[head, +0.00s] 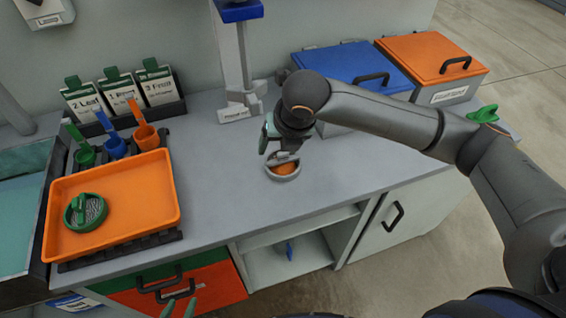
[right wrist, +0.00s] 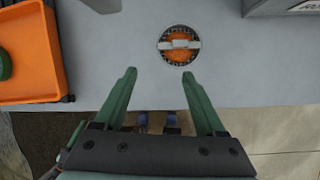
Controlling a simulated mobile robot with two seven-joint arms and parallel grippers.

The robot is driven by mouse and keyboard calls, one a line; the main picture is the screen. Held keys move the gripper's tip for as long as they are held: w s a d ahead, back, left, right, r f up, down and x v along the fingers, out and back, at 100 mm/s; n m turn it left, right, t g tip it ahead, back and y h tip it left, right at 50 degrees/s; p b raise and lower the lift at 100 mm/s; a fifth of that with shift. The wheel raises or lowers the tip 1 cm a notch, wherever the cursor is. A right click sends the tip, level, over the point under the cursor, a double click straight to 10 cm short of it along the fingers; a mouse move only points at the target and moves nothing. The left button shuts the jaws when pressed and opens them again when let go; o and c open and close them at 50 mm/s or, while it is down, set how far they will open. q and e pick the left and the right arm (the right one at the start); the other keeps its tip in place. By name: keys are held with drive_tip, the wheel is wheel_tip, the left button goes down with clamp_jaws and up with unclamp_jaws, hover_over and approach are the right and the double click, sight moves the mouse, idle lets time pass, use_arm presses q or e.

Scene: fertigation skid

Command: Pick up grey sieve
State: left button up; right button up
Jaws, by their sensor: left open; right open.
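The grey sieve (head: 283,170) is a small round grey ring with a grey grip bar across its top and orange showing inside. It lies on the grey counter near the front edge. In the right wrist view the sieve (right wrist: 179,44) is beyond my fingertips, slightly right of centre. My right gripper (head: 272,147) is open and empty, just above and behind the sieve in the head view; it also shows in the right wrist view (right wrist: 159,75). My left gripper (head: 181,309) is open at the bottom edge of the head view, only its green fingertips showing.
An orange tray (head: 150,190) holding a green sieve (head: 85,211) is at left. Scoops and labelled packets stand behind it. A blue-lidded box (head: 345,68) and an orange-lidded box (head: 430,58) stand at back right. The counter around the sieve is clear.

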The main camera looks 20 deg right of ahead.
drive_tip(key=w+d+r+n, duration=0.1)
drive_tip(key=d+r, duration=0.1)
drive_tip(key=h, duration=0.1)
hover_over(283, 154)
drive_tip(key=s, duration=0.2)
drive_tip(key=shift+n, duration=0.3)
wheel_tip(283, 154, down, 6)
drive_tip(key=shift+f, duration=0.1)
drive_tip(key=x, duration=0.5)
drive_tip(key=shift+s+f, duration=0.1)
drive_tip(key=shift+f, duration=0.3)
clamp_jaws()
